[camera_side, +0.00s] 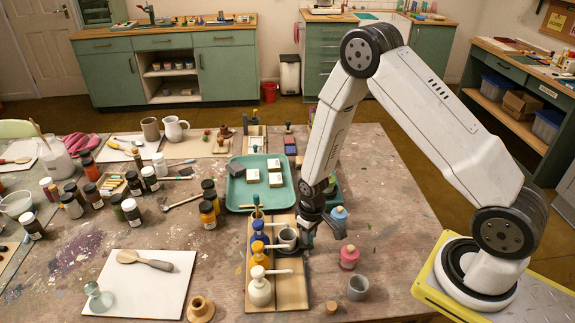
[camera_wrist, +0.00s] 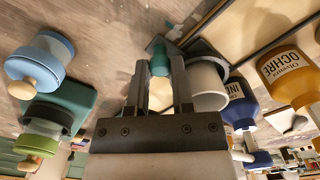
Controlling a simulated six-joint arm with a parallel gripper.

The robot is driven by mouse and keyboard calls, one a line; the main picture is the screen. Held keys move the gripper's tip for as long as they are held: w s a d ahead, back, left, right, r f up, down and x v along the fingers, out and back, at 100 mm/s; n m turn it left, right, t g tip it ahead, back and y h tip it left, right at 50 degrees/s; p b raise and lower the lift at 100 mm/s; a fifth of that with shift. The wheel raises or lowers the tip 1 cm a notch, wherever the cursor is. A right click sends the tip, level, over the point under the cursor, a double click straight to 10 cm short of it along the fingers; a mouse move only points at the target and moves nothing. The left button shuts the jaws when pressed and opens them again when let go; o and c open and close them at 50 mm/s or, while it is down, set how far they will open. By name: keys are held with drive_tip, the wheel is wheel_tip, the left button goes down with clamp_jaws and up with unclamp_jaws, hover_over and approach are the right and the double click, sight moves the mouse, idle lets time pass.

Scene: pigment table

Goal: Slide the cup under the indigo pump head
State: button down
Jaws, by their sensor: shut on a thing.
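In the side view the grey cup (camera_side: 287,236) stands on the wooden pump board (camera_side: 292,290), close to the blue indigo pump (camera_side: 257,231). The wrist view shows the cup (camera_wrist: 210,82) in a dark ring, just right of my right finger, near the indigo bottle (camera_wrist: 240,106). My gripper (camera_side: 308,232) is low beside the cup, on its right in the side view. In the wrist view my gripper (camera_wrist: 160,68) has its fingertips on either side of a small teal grip (camera_wrist: 159,58). How this grip joins the cup is hidden. I cannot tell whether the cup is exactly under the spout.
The yellow ochre pump (camera_side: 258,257) and white pump (camera_side: 260,290) stand in front of the indigo one. A second grey cup (camera_side: 357,288), a pink jar (camera_side: 349,257) and a blue jar (camera_side: 338,214) stand to the right. A teal tray (camera_side: 240,205) lies behind.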

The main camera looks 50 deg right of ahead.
drive_tip(key=shift+s+a, duration=0.2)
drive_tip(key=shift+s, duration=0.05)
drive_tip(key=shift+c, duration=2.4)
unclamp_jaws()
drive_tip(key=shift+r, duration=0.1)
drive_tip(key=shift+r, duration=3.8)
